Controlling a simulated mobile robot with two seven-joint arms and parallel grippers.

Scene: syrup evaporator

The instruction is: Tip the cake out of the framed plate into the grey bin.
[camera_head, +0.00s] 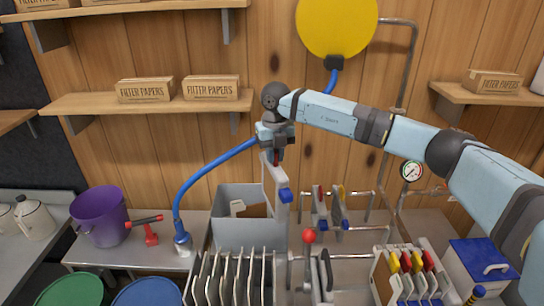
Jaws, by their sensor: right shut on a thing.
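My right gripper (277,158) is shut on the top of a pale framed plate (274,187). The plate hangs upright, seen nearly edge-on, with a blue part near its right edge. It is at the right side of the grey bin (236,232), in front of the wooden wall. From here I cannot tell whether it touches the bin or whether a cake is still in it. A pale, flat piece (237,208) and a brown surface show inside the bin. My left gripper is not in view.
A row of pale plates (232,280) stands in front of the bin. A blue hose (205,174) curves left; a purple bucket (100,216) is beyond.

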